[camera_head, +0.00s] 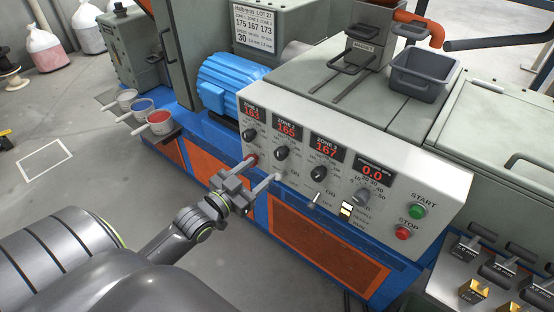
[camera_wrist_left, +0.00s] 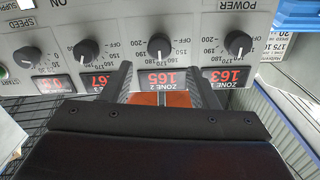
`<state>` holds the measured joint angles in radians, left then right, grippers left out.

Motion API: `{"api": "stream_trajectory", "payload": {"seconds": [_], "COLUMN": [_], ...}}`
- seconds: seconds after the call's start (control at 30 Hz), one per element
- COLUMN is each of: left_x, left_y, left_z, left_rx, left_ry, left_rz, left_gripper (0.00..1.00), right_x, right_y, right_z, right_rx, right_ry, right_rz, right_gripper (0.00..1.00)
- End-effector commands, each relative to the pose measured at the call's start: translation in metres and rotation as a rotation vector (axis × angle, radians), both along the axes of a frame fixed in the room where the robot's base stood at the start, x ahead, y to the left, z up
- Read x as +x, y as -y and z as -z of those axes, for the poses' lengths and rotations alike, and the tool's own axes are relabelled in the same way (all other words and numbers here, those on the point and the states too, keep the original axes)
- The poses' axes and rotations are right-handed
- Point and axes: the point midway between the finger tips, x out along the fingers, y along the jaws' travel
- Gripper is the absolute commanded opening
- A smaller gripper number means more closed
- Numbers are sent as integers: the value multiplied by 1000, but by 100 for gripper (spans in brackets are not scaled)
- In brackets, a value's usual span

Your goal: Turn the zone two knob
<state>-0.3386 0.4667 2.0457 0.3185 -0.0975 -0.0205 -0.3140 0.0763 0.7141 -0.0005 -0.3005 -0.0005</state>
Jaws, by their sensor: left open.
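The zone two knob (camera_head: 282,153) is a black round dial with a white pointer mark, second from the left in the panel's knob row. It also shows in the left wrist view (camera_wrist_left: 160,45), upside down, beside the red display marked ZONE 2 (camera_wrist_left: 165,78), which appears to read 165. My left gripper (camera_head: 264,168) is open and empty in front of the panel, just below that knob in the head view. In the left wrist view its two dark fingers (camera_wrist_left: 158,68) are apart on either side of the ZONE 2 display, with the knob beyond their tips. My right gripper is out of view.
The zone one knob (camera_head: 249,135) and zone three knob (camera_head: 318,173) flank it closely. A grey speed knob (camera_head: 361,197), green START button (camera_head: 418,212) and red STOP button (camera_head: 403,233) are farther right. Three cups (camera_head: 159,122) stand at left. Open floor lies left.

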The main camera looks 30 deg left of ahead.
Motion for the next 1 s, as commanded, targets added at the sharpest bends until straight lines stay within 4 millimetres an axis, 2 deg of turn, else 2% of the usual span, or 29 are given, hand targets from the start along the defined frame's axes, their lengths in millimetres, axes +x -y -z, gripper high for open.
{"api": "stream_trajectory", "payload": {"seconds": [0.2,0.4,0.6,0.87,0.9,1.0], "left_x": [41,67,78,79,79,79], "left_y": [5,8,9,9,9,9], "left_z": [1,0,0,0,0,0], "left_rx": [-1,-2,-1,0,-1,-1], "left_ry": [3,2,-1,-1,-1,-1], "left_rz": [-1,-2,-2,-1,-1,-1], "left_gripper": [54,54,54,54,53,40], "right_x": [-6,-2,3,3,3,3], "right_y": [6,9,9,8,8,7], "right_z": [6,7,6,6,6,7], "right_rx": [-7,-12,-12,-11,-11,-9], "right_ry": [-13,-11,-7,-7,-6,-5], "right_rz": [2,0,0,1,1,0], "right_gripper": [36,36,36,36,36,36]}}
